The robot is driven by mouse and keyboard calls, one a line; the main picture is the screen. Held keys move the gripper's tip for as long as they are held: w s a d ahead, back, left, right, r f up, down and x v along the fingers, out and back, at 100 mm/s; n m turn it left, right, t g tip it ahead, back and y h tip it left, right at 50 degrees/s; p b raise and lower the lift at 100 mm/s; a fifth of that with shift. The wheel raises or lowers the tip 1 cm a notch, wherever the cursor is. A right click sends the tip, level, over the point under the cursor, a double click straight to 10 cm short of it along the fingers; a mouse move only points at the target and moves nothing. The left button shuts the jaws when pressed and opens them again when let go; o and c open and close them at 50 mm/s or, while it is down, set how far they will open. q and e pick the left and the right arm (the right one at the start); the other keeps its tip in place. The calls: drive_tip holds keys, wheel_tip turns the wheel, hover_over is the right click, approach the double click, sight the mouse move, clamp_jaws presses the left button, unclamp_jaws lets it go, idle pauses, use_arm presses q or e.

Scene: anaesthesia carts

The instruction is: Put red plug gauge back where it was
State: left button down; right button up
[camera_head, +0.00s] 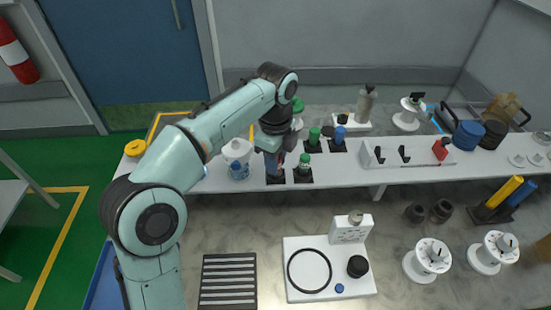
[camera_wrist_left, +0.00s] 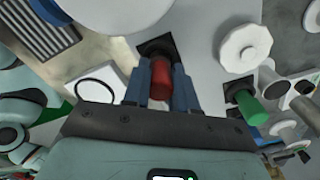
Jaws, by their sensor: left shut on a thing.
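The red plug gauge (camera_wrist_left: 160,75) is between the two blue fingers of my left gripper (camera_wrist_left: 161,82) in the left wrist view, and the gripper is shut on it. A black square base (camera_wrist_left: 153,46) lies at the gauge's far end, with a grey part of the gauge against it. I cannot tell how deep the gauge sits in it. In the head view my left gripper (camera_head: 274,164) points down over the black base (camera_head: 275,179), and the fingers mostly hide the gauge. My right gripper is not in view.
A green plug gauge (camera_head: 304,161) stands in a base close on the right. Another green one (camera_head: 314,137) and a blue one (camera_head: 340,133) stand behind. A white lidded jar (camera_head: 236,151) is close on the left. A white fixture (camera_head: 300,252) stands on the nearer surface.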

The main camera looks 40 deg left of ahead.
use_arm(q)
drive_tip(key=shift+f, duration=0.2)
drive_tip(key=c, duration=0.9)
unclamp_jaws()
drive_tip(key=shift+b, duration=0.4)
wheel_tip(320, 180, up, 14)
drive_tip(key=p, duration=0.6)
drive_tip(key=shift+f, duration=0.2)
